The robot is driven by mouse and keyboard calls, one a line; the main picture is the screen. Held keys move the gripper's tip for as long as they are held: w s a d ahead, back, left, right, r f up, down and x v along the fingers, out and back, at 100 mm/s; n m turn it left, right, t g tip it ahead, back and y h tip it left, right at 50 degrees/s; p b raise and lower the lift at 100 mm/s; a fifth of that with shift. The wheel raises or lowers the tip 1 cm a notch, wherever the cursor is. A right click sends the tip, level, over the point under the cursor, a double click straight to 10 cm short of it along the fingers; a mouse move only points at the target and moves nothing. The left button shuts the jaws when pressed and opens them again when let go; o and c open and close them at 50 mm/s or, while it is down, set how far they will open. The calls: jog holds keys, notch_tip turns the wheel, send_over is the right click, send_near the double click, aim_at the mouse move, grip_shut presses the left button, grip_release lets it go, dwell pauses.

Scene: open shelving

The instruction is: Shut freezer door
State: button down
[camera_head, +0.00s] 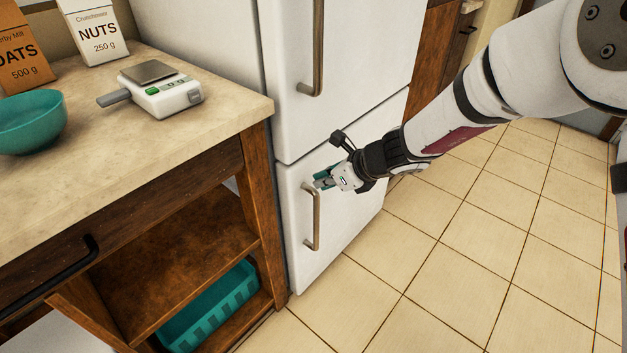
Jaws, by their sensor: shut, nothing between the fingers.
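A white fridge-freezer stands in the middle of the view, with an upper door (350,75) and a lower door (350,215), which I take as the freezer door. The lower door looks about flush with the body; I cannot tell whether a narrow gap is left. Its upright metal handle (316,222) is near the left edge of the door. My gripper (321,181) is shut and empty, at the front of the lower door by the top end of the handle. I cannot tell whether it touches the door or handle.
A wooden counter (215,115) stands left of the fridge, holding a scale (163,93), a teal bowl (32,122) and two packages, oats (22,60) and nuts (97,32). A teal basket (210,310) sits on its lower shelf. The tiled floor (480,260) at right is clear.

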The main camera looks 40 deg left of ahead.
jog(key=s+d+r+n+h+p, duration=0.1)
jog(key=s+d+r+n, duration=0.25)
jog(key=d+r, duration=0.45)
jog(key=s+d+r+n+p, duration=0.1)
jog(key=s+d+r+n, duration=0.25)
jog(key=d+r, duration=0.5)
jog(key=s+d+r+n+h+p, duration=0.1)
jog(key=s+d+r+n, duration=0.3)
jog(key=d, duration=0.7)
jog(key=s+d+r+n+h, duration=0.1)
jog(key=s+d+n+h, duration=0.3)
jog(key=s+d, duration=0.65)
jog(key=s+d+r+n+h, duration=0.1)
jog(key=s+d+n+h, duration=0.2)
jog(key=s+d, duration=0.75)
jog(key=w+d+r+t+p, duration=0.1)
jog(key=r+t+p, duration=0.1)
jog(key=r+p, duration=1.1)
jog(key=w+d+r+t+p, duration=0.1)
jog(key=d+r+p, duration=0.1)
jog(key=r+p, duration=1.1)
jog(key=shift+w+r+t, duration=0.4)
jog(key=shift+r, duration=0.3)
